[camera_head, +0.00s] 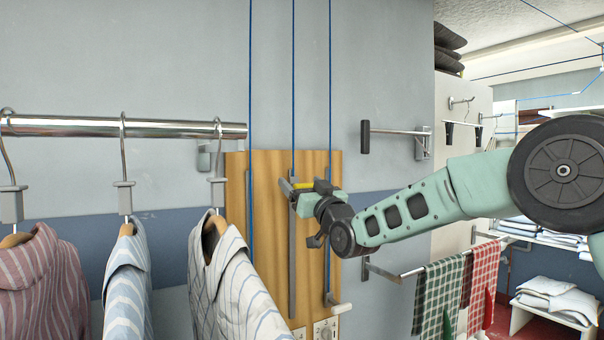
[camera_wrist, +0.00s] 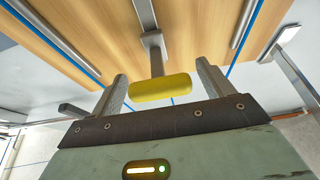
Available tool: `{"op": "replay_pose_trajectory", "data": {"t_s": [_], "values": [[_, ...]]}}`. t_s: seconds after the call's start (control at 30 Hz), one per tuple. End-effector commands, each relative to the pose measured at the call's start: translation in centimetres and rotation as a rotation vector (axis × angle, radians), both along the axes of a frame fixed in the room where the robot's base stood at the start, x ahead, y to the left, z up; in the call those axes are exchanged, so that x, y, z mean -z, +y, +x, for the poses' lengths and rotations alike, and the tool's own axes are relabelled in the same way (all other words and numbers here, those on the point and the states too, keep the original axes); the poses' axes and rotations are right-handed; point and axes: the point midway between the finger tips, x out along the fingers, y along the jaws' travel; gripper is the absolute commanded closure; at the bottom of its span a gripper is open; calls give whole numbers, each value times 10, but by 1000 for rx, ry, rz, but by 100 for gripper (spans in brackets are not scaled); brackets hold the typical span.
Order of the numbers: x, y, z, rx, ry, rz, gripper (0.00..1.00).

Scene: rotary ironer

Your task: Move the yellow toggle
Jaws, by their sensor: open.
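The yellow toggle (camera_wrist: 160,87) is a rounded bar on the end of a grey metal lever (camera_wrist: 154,42), mounted on a wooden board (camera_head: 264,187). In the wrist view it lies between the two fingers of my open gripper (camera_wrist: 160,90), with a gap on each side. In the head view the toggle (camera_head: 304,185) shows as a small yellow piece beside my gripper (camera_head: 300,190), which partly hides it.
Two other grey levers stand on the board, one with a white handle (camera_head: 341,308). Blue cords (camera_head: 293,80) run up the wall. Striped shirts (camera_head: 228,270) hang from a metal rail (camera_head: 130,127) at left. Towels (camera_head: 438,297) hang on a lower rail at right.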

Motion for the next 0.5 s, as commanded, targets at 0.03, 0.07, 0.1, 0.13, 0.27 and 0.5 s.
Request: {"op": "replay_pose_trajectory", "data": {"t_s": [0.03,0.07,0.1,0.13,0.27,0.5], "values": [[-4,2,3,0,-1,1,20],[-4,3,4,0,-1,1,20],[-3,4,6,0,0,0,20],[-3,4,6,0,1,-1,20],[-3,5,7,0,-1,-1,20],[-3,5,7,0,-1,-1,39]]}}
